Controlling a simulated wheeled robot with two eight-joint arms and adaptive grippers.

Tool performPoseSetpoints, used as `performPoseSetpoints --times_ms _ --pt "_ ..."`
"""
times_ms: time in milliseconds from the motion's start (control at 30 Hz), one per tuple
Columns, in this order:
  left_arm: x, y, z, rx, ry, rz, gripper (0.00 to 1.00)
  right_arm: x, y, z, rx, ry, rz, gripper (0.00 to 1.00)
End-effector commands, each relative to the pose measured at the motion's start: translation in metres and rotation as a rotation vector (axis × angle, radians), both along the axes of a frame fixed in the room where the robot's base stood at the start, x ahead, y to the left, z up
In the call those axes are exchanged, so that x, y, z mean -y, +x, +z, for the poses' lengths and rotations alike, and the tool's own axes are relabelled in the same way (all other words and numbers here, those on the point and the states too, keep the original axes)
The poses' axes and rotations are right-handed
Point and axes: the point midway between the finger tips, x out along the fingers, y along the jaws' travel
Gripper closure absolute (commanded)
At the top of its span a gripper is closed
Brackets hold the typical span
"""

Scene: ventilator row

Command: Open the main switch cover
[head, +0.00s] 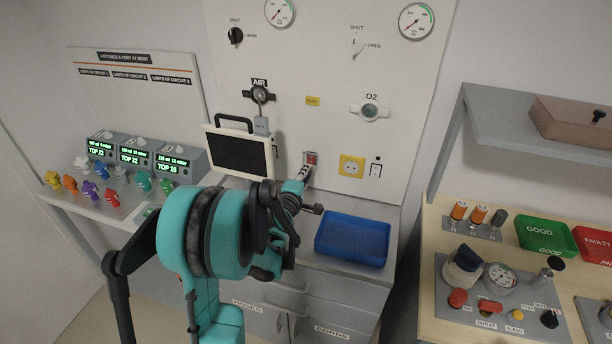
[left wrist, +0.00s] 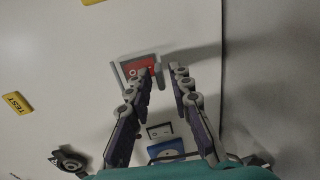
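The main switch (head: 311,159) is a small red rocker in a grey frame, low on the white wall panel. In the left wrist view the red switch (left wrist: 145,69) shows with a pale grey frame around it. I cannot tell its cover apart from that frame or tell how far the cover is open. My left gripper (head: 304,174) is just below the switch in the head view. In the left wrist view its two fingers (left wrist: 160,78) are apart with nothing between them. The left finger overlaps the switch's edge; contact is unclear. My right gripper is out of view.
A dark-screened monitor (head: 238,153) stands close on the left. A blue tray (head: 352,239) lies on the counter below. The AIR valve (head: 259,95) is above left.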

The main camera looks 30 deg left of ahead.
Motion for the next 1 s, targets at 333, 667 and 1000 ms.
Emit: performPoseSetpoints --times_ms 333,667,1000 --pt "0.000 0.000 0.000 -0.003 0.000 0.000 1.00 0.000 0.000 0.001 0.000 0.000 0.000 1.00" --pt "0.001 -0.005 0.008 -0.086 -0.018 -0.001 1.00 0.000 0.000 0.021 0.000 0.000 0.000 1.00" --pt "0.003 -0.014 0.027 -0.328 -0.077 0.000 1.00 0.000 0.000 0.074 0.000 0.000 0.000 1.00"
